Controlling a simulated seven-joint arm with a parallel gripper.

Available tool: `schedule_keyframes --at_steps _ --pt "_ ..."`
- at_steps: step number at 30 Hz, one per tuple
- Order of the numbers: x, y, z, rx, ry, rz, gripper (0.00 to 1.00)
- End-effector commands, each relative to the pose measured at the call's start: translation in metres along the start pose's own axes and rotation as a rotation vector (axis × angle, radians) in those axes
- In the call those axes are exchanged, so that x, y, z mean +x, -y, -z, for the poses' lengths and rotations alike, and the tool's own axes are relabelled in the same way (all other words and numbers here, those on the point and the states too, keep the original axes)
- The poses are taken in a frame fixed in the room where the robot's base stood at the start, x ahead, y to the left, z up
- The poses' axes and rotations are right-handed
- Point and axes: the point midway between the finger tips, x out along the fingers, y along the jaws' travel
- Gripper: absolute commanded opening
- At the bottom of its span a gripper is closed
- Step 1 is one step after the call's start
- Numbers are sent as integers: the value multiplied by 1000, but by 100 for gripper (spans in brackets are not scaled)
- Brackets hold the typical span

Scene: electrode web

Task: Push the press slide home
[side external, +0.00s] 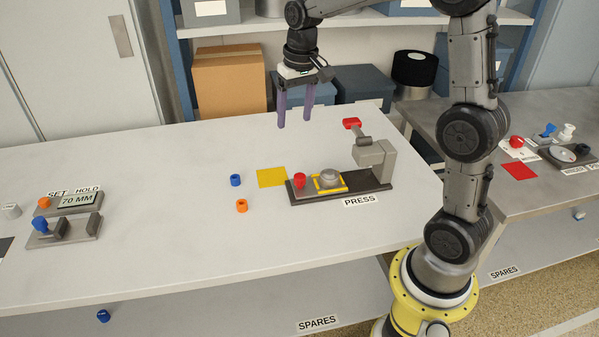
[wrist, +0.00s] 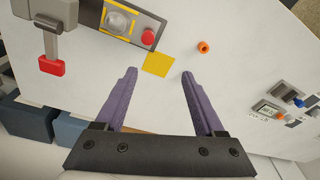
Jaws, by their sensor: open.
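The press (side external: 375,165) stands on a dark base with a PRESS label in front. Its slide (side external: 328,182), a yellow-edged plate carrying a grey round piece, sits on the base left of the press head. A red knob (side external: 299,184) stands at the base's left end; it also shows in the wrist view (wrist: 148,36). A red-ended lever (side external: 352,124) sticks out behind the press head. My gripper (side external: 296,118) is open and empty, fingers down, above the table's back edge, behind and left of the press. In the wrist view my gripper's fingers (wrist: 158,72) are wide apart with nothing between them.
A yellow square (side external: 271,177) lies left of the press. Blue (side external: 235,180) and orange (side external: 242,205) small parts lie near it. A 70 MM gauge (side external: 78,202) stands at far left. Another table at right holds a red square (side external: 519,170). The middle front table is clear.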

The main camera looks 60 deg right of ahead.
Motion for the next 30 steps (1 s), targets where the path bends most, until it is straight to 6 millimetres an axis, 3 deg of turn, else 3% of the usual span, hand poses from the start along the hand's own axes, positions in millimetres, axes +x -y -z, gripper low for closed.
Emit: schedule_keyframes --at_steps 1,6,14,30 --pt "17 -6 8 18 33 -8 71" --pt "52 -21 17 56 105 -25 71" --pt "75 -29 14 71 130 -30 71" --pt "173 -31 0 70 131 -30 71"
